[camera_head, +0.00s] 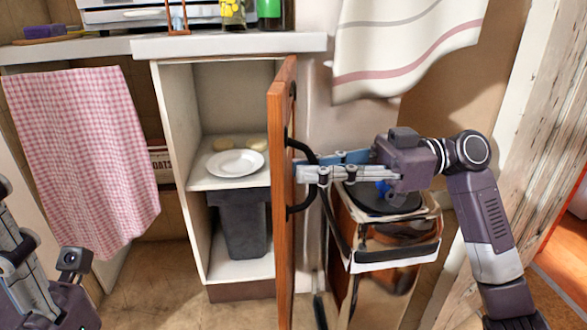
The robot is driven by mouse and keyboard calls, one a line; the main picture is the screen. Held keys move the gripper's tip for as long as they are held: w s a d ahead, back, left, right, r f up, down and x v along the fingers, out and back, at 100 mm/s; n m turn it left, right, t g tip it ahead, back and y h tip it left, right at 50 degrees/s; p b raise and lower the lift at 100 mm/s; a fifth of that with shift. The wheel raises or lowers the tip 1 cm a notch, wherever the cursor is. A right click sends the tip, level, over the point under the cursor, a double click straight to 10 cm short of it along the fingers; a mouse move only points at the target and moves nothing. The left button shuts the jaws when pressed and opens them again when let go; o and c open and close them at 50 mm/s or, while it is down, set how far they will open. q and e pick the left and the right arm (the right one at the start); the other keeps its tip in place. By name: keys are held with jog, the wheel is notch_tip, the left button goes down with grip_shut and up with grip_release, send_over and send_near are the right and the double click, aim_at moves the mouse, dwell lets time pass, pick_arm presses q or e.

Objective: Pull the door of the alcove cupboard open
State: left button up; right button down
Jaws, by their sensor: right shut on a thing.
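The alcove cupboard (178,130) stands under the counter with its inside in plain view. Its wooden door (283,210) stands open, swung out toward me and seen nearly edge-on. A black curved handle (300,148) is on the door's right-hand face. My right gripper (308,174) reaches in from the right and is shut on the handle. My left gripper (25,265) is at the lower left, away from the cupboard; its fingertips are not clearly shown.
Inside are a white plate (236,163) on the shelf and a dark bin (241,225) below. A shiny bin (385,245) stands right of the door, under my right gripper. A checked cloth (85,150) hangs at left, a striped towel (405,45) at upper right.

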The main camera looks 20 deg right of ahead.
jog(key=shift+s+d+r, duration=0.1)
jog(key=shift+d, duration=1.35)
jog(key=shift+s+d+r, duration=0.1)
jog(key=shift+d, duration=1.3)
jog(key=c, duration=2.3)
grip_release()
notch_tip(320, 180, up, 10)
jog(key=shift+f, duration=0.1)
